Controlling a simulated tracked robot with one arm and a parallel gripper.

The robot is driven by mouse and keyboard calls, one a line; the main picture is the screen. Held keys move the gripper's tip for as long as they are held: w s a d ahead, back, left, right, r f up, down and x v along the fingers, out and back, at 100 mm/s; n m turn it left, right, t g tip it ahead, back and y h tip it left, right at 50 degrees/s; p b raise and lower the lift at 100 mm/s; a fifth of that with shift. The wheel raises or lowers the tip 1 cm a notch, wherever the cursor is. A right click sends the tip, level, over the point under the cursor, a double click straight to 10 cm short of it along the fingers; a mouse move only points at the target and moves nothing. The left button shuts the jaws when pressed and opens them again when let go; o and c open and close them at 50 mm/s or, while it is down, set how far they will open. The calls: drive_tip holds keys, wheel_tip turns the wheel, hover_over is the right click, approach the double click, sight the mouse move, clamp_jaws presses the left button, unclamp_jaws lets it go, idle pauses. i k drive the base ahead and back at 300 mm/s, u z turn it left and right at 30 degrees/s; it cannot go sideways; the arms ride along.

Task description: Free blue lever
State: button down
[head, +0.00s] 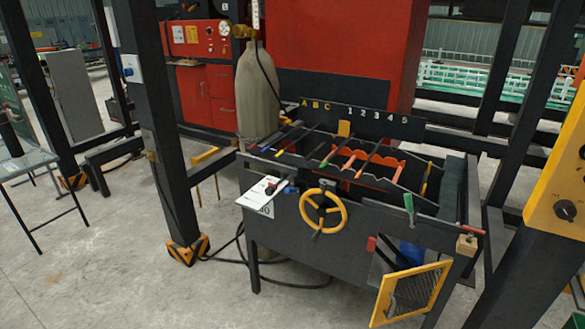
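A dark metal workbench (290,228) stands at centre right. Several thin bars or levers with coloured tips lie across its open top. One small tip near the left front edge looks blue (264,151); whether it is the blue lever is too small to tell. A larger blue object (411,254) shows low on the right, in the opening above a yellow-framed mesh door (412,293); its shape is partly hidden. Orange-red notched pieces (362,160) sit among the bars. My gripper does not show in this view.
A yellow handwheel (323,212) and a green handle (409,204) are on the bench front. A backboard (365,118) reads A B C and 1 to 5. A dark post (160,130) stands left of the bench. Open concrete floor (110,265) lies at front left.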

sight(288, 191)
drive_tip(key=u, duration=0.45)
drive_tip(key=i, duration=2.05)
drive_tip(key=z, duration=0.3)
